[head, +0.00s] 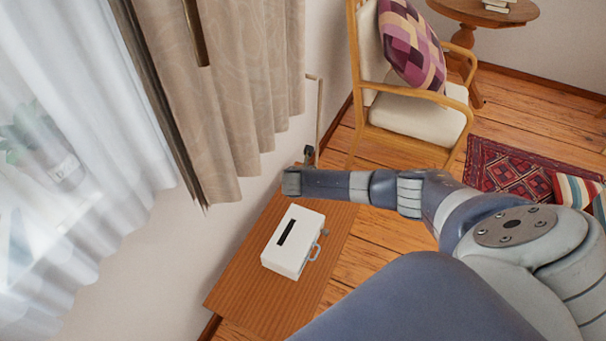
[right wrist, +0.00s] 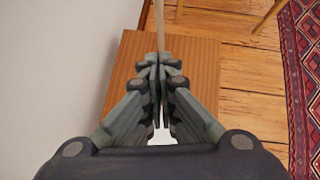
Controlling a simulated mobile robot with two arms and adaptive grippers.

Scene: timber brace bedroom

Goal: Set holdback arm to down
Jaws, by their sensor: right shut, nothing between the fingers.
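The holdback arm (head: 320,115) is a thin, light wooden bar beside the curtain's right edge. It looks upright, with a short piece at its top reaching toward the wall. My right gripper (head: 308,152) is at the bar's lower end, shut with nothing between its fingers. In the right wrist view the bar (right wrist: 159,22) rises just beyond the shut fingertips of the right gripper (right wrist: 158,62). I cannot tell whether they touch it; the bar's lower end is hidden behind the fingers. My left gripper is not in view.
A beige curtain (head: 225,90) hangs left of the bar. A white box (head: 291,252) with a dark slot sits on a low wooden bench (head: 235,290) below my right arm. A cushioned chair (head: 415,115) stands behind, with a patterned rug (head: 510,170) on the floor.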

